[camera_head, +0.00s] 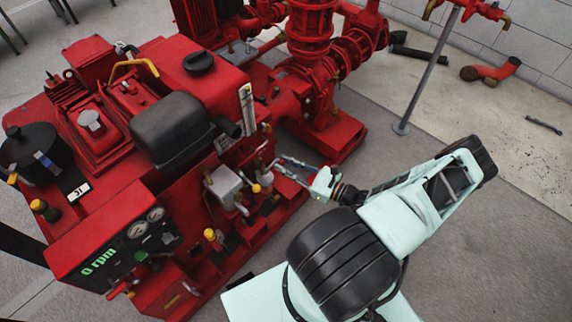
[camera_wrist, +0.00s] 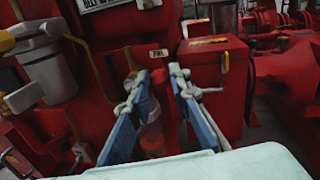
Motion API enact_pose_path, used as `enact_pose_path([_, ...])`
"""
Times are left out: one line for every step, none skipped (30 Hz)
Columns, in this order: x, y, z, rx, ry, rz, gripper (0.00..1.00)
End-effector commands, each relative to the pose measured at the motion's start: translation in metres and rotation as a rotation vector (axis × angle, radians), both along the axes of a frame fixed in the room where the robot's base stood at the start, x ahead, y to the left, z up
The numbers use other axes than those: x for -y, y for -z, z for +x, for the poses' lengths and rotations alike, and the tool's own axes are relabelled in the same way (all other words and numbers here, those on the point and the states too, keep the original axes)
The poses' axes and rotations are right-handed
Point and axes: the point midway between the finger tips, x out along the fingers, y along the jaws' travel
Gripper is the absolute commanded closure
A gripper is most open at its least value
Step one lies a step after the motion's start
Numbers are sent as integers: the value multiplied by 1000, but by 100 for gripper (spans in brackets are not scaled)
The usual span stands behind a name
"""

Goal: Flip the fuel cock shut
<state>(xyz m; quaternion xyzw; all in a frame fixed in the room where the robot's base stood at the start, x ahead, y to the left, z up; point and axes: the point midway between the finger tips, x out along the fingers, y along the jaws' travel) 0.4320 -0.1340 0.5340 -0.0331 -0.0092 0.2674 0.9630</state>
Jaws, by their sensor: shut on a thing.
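In the wrist view, the two blue-grey fingers of my gripper (camera_wrist: 155,74) reach forward to the red engine, just below a small white label reading FUEL (camera_wrist: 158,53). The gripper is shut on a small reddish part between its fingertips, the fuel cock (camera_wrist: 157,80). Its lever is small and dark here, so I cannot tell its angle. A clear, amber-bottomed bowl (camera_wrist: 152,142) shows below, between the fingers. In the head view, my gripper (camera_head: 284,163) meets the engine's right side; the cock is too small to make out there.
A pale filter canister (camera_wrist: 48,75) stands left of the fingers, and a red box (camera_wrist: 213,85) stands close on the right. The control panel (camera_head: 130,245) reads 0 rpm. Red pump pipework (camera_head: 312,60) stands behind. The concrete floor at right is mostly clear.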

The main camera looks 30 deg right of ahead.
Motion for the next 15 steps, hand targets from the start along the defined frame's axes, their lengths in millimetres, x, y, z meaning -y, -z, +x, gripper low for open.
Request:
enact_pose_path([0, 0, 0, 0, 0, 0, 100])
enact_pose_path([0, 0, 0, 0, 0, 0, 100])
enact_pose_path([0, 0, 0, -1, 0, 1, 100])
enact_pose_path([0, 1, 0, -2, 0, 3, 100])
enact_pose_path([0, 2, 0, -4, 0, 8, 100])
enact_pose_path([0, 4, 0, -8, 0, 22, 100])
enact_pose_path([0, 6, 0, -13, 0, 34, 100])
enact_pose_path([1, 8, 0, -19, -1, 51, 100])
enact_pose_path([1, 10, 0, -29, -1, 78, 100])
enact_pose_path([1, 12, 0, -38, 0, 100, 100])
enact_pose_path([2, 14, 0, -46, -1, 123, 100])
enact_pose_path([2, 15, 0, -56, 0, 152, 100])
enact_pose_path([2, 16, 0, -63, 0, 173, 100])
enact_pose_path([2, 17, 0, -72, -1, 193, 100])
enact_pose_path([1, 18, 0, -79, -1, 215, 100])
